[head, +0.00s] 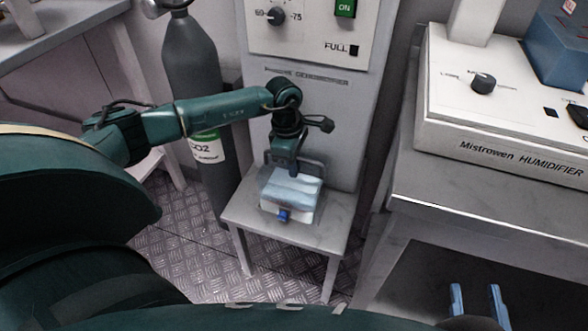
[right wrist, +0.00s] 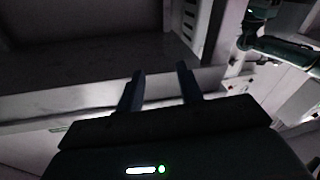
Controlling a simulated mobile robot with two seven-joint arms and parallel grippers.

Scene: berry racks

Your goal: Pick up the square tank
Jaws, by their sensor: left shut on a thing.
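The square tank (head: 291,197) is a pale blue and white see-through box with a blue tap at its front. It appears to rest on a small grey stool (head: 333,214), though its underside is hidden. My left gripper (head: 293,172) comes down from above and is shut on the top of the tank; its fingertips are partly hidden. My right gripper (head: 477,300) is at the lower right of the head view, with its two blue fingers apart and nothing between them. It is also open and empty in the right wrist view (right wrist: 160,85).
A tall grey machine (head: 325,120) stands right behind the stool. A dark gas cylinder (head: 190,65) stands to its left. At right, a metal table (head: 480,205) carries a white humidifier (head: 500,125), with a dark open space below. The patterned floor (head: 200,262) is clear in front.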

